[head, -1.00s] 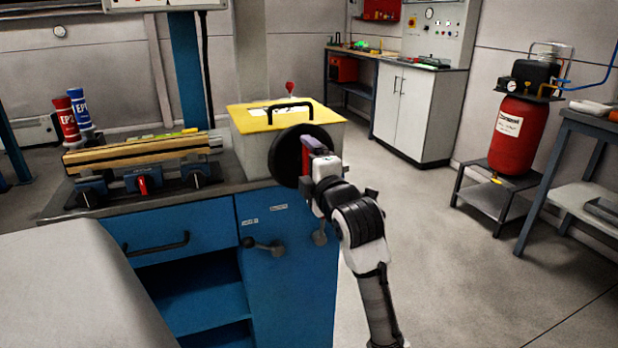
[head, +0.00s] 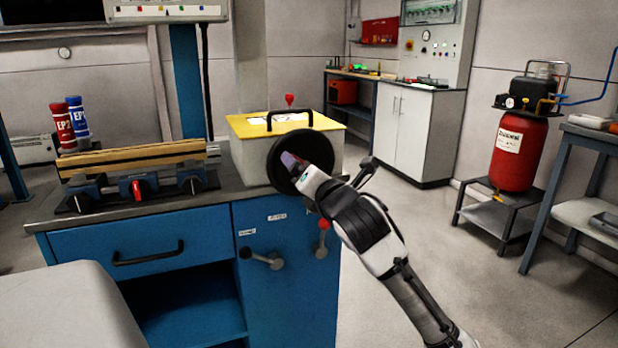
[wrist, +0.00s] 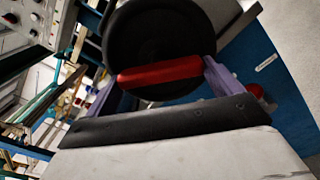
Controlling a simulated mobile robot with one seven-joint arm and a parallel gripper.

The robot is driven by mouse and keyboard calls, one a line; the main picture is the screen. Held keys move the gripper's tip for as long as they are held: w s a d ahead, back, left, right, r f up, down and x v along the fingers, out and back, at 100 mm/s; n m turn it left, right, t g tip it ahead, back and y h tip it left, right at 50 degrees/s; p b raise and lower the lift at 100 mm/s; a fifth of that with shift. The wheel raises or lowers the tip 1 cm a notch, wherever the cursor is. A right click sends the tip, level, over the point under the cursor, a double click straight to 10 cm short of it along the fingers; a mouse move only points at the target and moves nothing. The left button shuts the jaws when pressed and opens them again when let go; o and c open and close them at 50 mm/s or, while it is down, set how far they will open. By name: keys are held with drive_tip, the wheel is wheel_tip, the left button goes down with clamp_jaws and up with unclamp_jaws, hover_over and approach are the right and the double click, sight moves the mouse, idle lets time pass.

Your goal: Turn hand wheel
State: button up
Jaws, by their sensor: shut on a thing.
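The hand wheel (head: 276,163) is a black disc on the side of the cream box with the yellow top, at the corner of the blue workbench. In the wrist view the black wheel (wrist: 150,40) fills the upper middle, with a red grip bar (wrist: 160,73) across its lower part. My gripper (head: 291,163) is at the wheel's face. In the wrist view its two purple fingers stand at either end of the red bar, and it is shut on the bar. My gripper hides part of the wheel in the head view.
Two levers (head: 262,259) stick out from the blue cabinet front below the wheel. The yellow lid (head: 245,124) carries a black handle. A red tank (head: 518,150) on a stand is at the right. The floor between is clear.

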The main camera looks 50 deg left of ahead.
drive_tip(key=shift+f+n, duration=0.1)
drive_tip(key=shift+n, duration=0.9)
drive_tip(key=o, duration=1.1)
drive_tip(key=v, duration=1.4)
drive_tip(key=shift+b, duration=0.4)
drive_tip(key=shift+a, duration=0.1)
